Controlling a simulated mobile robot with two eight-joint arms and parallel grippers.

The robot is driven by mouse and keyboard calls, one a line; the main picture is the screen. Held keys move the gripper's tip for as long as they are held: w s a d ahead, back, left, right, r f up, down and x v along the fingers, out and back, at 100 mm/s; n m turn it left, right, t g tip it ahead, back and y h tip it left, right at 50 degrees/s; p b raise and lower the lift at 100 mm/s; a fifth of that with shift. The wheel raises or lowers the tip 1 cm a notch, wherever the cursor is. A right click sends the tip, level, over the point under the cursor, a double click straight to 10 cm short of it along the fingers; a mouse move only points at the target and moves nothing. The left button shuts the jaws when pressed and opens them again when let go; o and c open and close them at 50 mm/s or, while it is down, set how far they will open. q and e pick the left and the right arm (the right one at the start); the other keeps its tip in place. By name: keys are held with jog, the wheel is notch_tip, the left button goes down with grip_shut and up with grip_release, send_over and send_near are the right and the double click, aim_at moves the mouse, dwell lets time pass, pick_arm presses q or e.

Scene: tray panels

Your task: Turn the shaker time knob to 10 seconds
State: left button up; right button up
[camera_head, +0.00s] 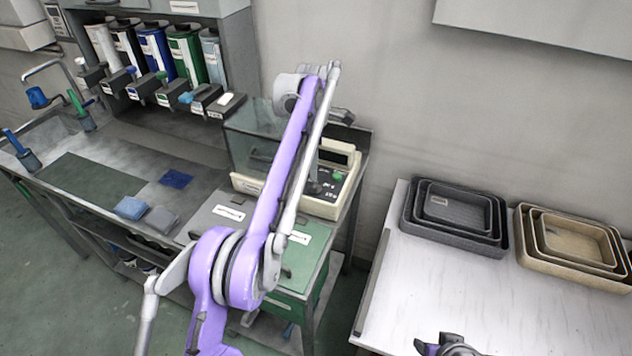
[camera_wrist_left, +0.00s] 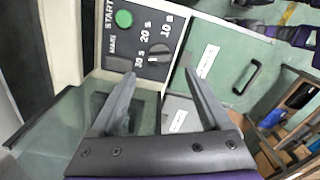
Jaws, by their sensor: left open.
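The shaker (camera_head: 320,208) is a cream box with a dark control panel and a clear glass-like cover. In the left wrist view its panel (camera_wrist_left: 140,36) carries a green START button (camera_wrist_left: 123,18), the labels 30 s, 20 s and 10 s, and a dark time knob (camera_wrist_left: 154,57). I cannot tell which label the knob points at. My left gripper (camera_wrist_left: 160,73) is open, its two fingers apart with the tips just short of the knob.
A green drawer cabinet (camera_head: 290,258) adjoins the shaker. Several bottles stand on the rack (camera_head: 172,55) at the back left. Grey trays (camera_head: 455,212) and tan trays (camera_head: 575,240) lie on the white table (camera_head: 455,300) at right. Part of my other arm shows at the bottom edge.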

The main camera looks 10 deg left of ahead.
aim_at(315, 183)
pick_arm(q)
notch_tip(315, 183, down, 7)
jog(key=shift+b, duration=0.65)
pick_arm(e)
jog(key=shift+s+f, duration=0.15)
jog(key=shift+f, duration=0.45)
jog(key=shift+s+f, duration=0.15)
jog(key=shift+f, duration=0.4)
pick_arm(q)
grip_shut()
